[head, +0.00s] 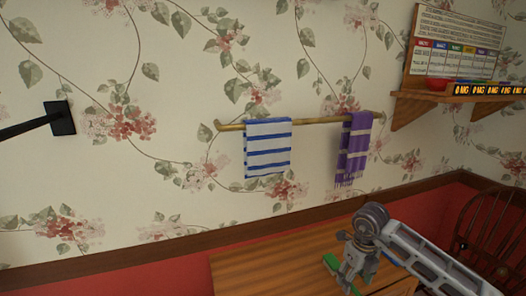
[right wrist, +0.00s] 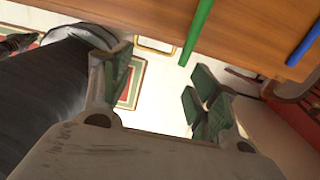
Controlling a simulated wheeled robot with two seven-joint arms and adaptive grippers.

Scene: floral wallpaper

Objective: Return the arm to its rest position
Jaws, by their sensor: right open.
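My right arm comes in from the lower right in the head view. Its gripper (head: 346,275) points down by the near part of a wooden tabletop (head: 260,262). In the right wrist view the gripper (right wrist: 160,78) is open, its two dark green pads wide apart with nothing between them. Pale floor and part of a patterned rug show beyond the fingers. My left gripper is not in view.
A green stick (right wrist: 198,30) and a blue stick (right wrist: 304,44) lie on the wood. A rail (head: 320,121) holds a striped towel (head: 268,148) and a purple towel (head: 354,150). A shelf (head: 455,97) is upper right, a dark chair (head: 492,225) lower right.

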